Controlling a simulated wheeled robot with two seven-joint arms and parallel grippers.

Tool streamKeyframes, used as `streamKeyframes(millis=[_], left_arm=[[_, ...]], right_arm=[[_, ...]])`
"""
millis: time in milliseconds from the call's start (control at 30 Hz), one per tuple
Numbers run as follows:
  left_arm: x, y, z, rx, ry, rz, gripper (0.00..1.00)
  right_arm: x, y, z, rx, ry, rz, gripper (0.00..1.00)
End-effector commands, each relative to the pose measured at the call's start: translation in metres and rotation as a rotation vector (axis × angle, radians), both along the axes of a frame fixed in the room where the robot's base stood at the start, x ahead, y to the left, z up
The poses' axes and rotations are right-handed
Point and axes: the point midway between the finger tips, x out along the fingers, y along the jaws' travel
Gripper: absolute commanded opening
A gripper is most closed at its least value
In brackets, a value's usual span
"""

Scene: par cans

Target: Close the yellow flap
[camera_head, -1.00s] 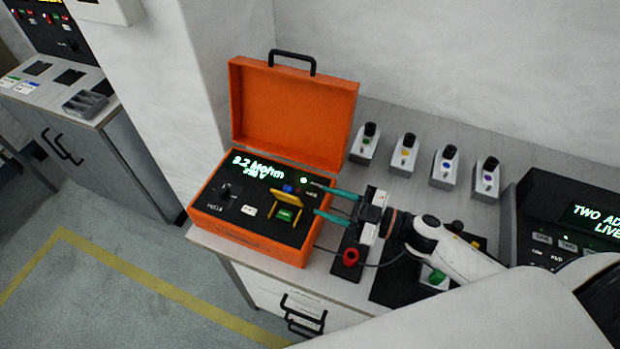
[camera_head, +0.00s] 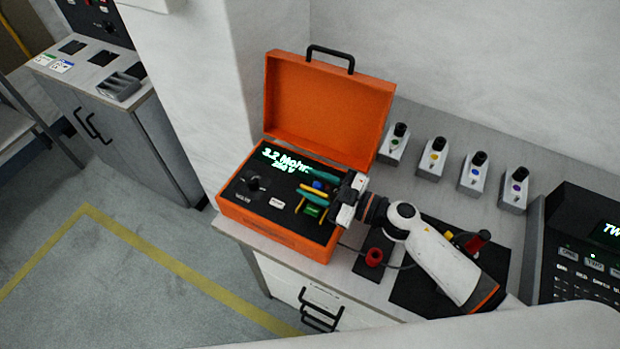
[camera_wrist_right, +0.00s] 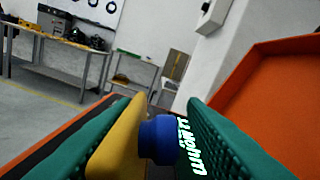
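The yellow flap (camera_wrist_right: 118,140) stands raised on the black panel of the orange case (camera_head: 270,240). In the head view my right gripper's teal fingers cover most of it, and a yellow edge (camera_head: 326,215) shows beside the green button (camera_head: 312,211). My right gripper (camera_head: 309,184) is open over the panel, one finger on each side of the flap and the blue knob (camera_wrist_right: 158,139). In the right wrist view the flap is close against the left finger; I cannot tell if they touch. My left gripper is not in view.
The case's lid (camera_head: 325,110) stands open behind the panel. Several small switch boxes (camera_head: 432,158) line the back of the bench. A red ring-shaped part (camera_head: 374,257) and a black mat (camera_head: 415,285) lie at the right. A dark console (camera_head: 575,250) is farther right.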

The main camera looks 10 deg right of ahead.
Motion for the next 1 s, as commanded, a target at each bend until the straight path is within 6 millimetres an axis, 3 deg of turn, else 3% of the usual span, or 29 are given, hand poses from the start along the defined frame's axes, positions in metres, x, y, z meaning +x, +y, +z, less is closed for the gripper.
streamKeyframes(millis=[433,667,1000], left_arm=[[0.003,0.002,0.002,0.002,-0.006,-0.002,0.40],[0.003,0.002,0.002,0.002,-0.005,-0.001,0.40],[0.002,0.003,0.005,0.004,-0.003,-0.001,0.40]], right_arm=[[0.006,0.010,0.000,-0.001,-0.001,0.001,0.38],[0.006,0.010,0.000,-0.001,-0.001,0.001,0.02],[-0.003,0.015,-0.002,-0.109,-0.162,0.000,0.01]])
